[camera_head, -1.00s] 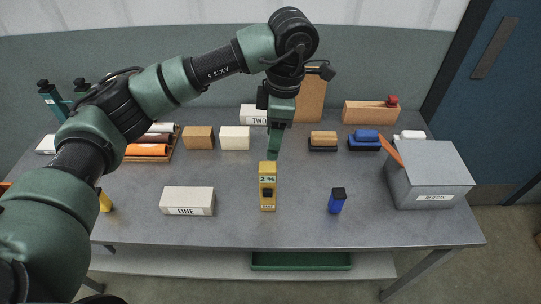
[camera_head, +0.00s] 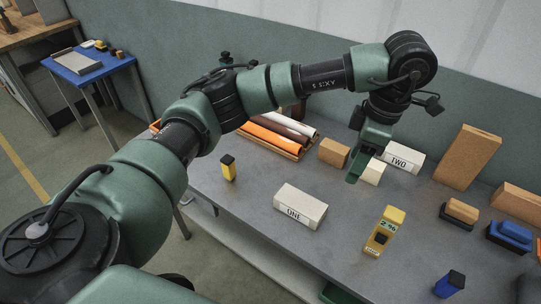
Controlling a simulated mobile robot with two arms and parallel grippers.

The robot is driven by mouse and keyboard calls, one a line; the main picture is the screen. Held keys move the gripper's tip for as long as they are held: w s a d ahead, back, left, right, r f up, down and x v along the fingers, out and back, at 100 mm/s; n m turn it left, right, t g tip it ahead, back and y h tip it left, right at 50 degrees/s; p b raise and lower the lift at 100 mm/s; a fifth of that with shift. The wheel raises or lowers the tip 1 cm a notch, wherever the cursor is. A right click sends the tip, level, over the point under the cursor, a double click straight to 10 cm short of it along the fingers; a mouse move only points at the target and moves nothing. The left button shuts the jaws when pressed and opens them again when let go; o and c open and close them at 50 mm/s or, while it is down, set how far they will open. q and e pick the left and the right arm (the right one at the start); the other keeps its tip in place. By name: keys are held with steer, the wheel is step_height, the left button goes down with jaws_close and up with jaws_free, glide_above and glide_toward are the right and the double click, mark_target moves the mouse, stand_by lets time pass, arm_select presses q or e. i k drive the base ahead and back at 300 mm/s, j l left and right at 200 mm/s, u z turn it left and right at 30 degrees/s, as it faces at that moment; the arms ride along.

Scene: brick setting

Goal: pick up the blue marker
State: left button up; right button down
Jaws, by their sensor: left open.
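The blue marker (camera_head: 449,284) is a short blue block with a black top. It stands upright near the front edge of the table (camera_head: 330,262), at the lower right of the head view. My left gripper (camera_head: 356,172) points down above the table, left of and farther back than the marker and well apart from it. It is open and seen side-on, with nothing visible in it. My right gripper is not in view.
Behind are the "TWO" block (camera_head: 403,157), a tall brown board (camera_head: 467,157) and a black-based tan block (camera_head: 460,211).

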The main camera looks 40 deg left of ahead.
mark_target(452, 282)
steer(key=u, duration=0.85)
steer(key=z, duration=1.45)
